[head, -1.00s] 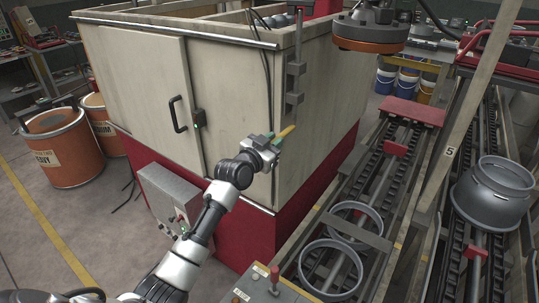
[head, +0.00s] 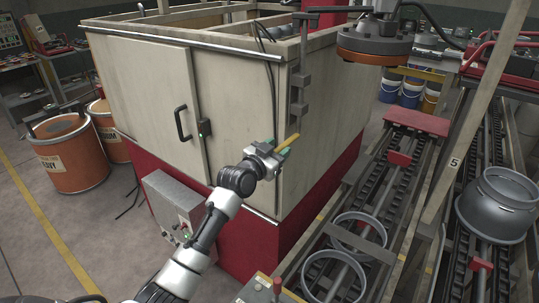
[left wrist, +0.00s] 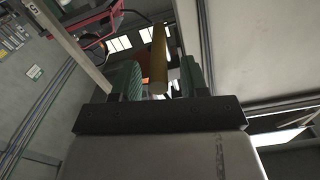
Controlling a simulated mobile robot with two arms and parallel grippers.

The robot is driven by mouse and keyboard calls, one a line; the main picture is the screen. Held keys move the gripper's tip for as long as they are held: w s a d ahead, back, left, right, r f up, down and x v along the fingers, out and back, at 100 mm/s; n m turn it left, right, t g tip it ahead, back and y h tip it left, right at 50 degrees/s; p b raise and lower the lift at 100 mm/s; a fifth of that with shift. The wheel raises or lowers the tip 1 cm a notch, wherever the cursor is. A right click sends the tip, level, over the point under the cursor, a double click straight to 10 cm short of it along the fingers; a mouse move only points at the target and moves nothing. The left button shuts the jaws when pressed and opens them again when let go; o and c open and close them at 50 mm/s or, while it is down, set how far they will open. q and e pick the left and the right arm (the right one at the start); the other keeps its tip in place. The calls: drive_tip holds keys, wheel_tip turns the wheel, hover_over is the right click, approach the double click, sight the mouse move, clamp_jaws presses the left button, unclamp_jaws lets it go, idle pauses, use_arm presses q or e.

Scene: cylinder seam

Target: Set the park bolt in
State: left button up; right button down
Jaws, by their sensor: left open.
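The park bolt appears to be the yellow-brown rod (head: 292,141) at the near corner of the pale cabinet, below a dark bracket strip (head: 299,88). My left gripper (head: 276,147) is at the rod's lower end, with green fingers. In the left wrist view the rod (left wrist: 158,62) stands between the two green fingers (left wrist: 158,80), with a visible gap on both sides. The gripper is open and not closed on it. What the rod's far end sits in is not clear. My right gripper is not in view.
The pale cabinet (head: 150,85) with a red base stands close beside my left arm. A grey control box (head: 172,205) sits low at its front. Conveyor rails with metal rings (head: 333,275) run on the right. A round orange-rimmed head (head: 375,45) hangs above them.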

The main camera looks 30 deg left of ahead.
use_arm(q)
drive_tip(key=s+a+b, duration=0.1)
drive_tip(key=s+b, duration=0.2)
drive_tip(key=s, duration=0.7)
drive_tip(key=shift+s+a, duration=0.25)
